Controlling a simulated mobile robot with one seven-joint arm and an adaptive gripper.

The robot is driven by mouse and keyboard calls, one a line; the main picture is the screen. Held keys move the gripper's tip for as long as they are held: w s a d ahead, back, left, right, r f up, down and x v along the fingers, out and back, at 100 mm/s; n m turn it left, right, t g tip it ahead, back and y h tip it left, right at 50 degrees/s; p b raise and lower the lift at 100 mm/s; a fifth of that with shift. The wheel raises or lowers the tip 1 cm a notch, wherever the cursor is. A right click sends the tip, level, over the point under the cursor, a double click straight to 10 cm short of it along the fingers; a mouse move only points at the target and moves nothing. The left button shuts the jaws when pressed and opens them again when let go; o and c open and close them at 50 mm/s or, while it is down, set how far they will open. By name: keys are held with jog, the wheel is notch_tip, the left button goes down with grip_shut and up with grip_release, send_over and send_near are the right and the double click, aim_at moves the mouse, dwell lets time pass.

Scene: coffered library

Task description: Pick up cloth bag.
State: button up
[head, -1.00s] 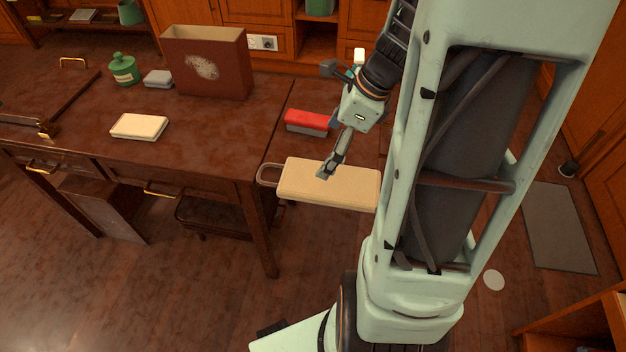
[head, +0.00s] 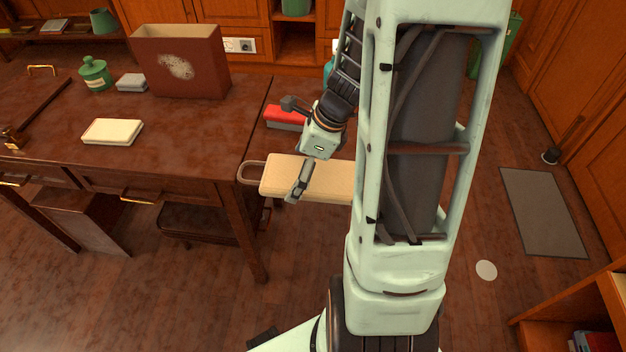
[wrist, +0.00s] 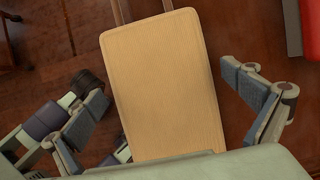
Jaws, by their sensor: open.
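The cloth bag (head: 335,183) is a tan, flat, rounded rectangle with a loop handle at its left end in the head view. It lies beside the right end of the desk; what bears it is hard to tell. In the wrist view the bag (wrist: 160,80) fills the middle, its handle pointing up the picture. My gripper (head: 303,177) is over the bag in the head view, one finger near its close edge. In the wrist view the spread fingers stand on either side of the bag, with nothing between them clearly gripped. My arm hides the bag's right end in the head view.
A red object (head: 284,117) lies just behind the bag. The dark desk (head: 190,130) on the left bears a brown box (head: 185,65), a green jar (head: 94,74) and a cream block (head: 112,131). A grey mat (head: 540,210) lies on open floor at right.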

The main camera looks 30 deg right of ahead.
jog(key=shift+c, duration=0.6)
jog(key=shift+r, duration=0.1)
jog(key=c, duration=1.1)
jog(key=shift+r, duration=0.1)
